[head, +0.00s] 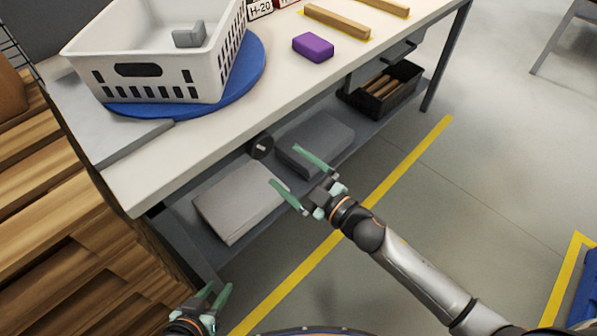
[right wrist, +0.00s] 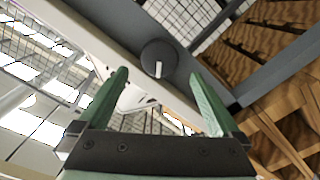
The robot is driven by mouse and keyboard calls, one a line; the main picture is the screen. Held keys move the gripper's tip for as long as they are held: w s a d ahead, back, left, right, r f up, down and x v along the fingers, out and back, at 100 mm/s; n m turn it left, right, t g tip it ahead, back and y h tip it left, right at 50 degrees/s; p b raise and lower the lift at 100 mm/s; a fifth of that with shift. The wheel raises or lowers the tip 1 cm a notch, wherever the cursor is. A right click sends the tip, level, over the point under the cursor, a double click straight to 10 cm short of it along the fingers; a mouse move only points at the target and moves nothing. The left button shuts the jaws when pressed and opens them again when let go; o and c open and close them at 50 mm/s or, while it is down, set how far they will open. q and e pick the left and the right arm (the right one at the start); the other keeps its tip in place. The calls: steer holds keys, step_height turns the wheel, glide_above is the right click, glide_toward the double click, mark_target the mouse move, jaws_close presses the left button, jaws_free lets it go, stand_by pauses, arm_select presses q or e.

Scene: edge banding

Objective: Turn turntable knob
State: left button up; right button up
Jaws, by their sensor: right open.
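The turntable knob (head: 261,146) is a dark round knob with a light pointer mark on the workbench's front edge. In the right wrist view the knob (right wrist: 158,60) lies ahead, between the two fingertips in the picture, with its light mark about upright. The blue turntable (head: 254,66) lies on the bench under a white basket (head: 178,90). My right gripper (head: 284,165) is open and empty in front of the knob, apart from it; it also shows in the right wrist view (right wrist: 158,76). My left gripper (head: 219,286) is low at the bottom, its fingers apart and empty.
A grey block (head: 189,36) sits in the basket. A purple block (head: 313,47) and wooden strips (head: 338,21) lie on the bench top. Grey boxes (head: 240,200) and a black crate (head: 383,88) stand on the lower shelf. Wooden boards (head: 60,220) are at left.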

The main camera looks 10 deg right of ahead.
mark_target(264, 150)
steer(key=shift+v, duration=1.15)
steer(key=w+a+m, duration=0.2)
steer(key=w+m, duration=0.1)
steer(key=w+a+m+h+b, duration=0.1)
steer(key=w+a+m, duration=0.1)
steer(key=w+m, duration=0.1)
steer(key=w+a+m+b, duration=0.1)
steer(key=w+a+m, duration=0.2)
steer(key=m, duration=0.1)
steer(key=shift+w+t, duration=0.1)
steer(key=shift+t, duration=0.3)
steer(key=c, duration=1.2)
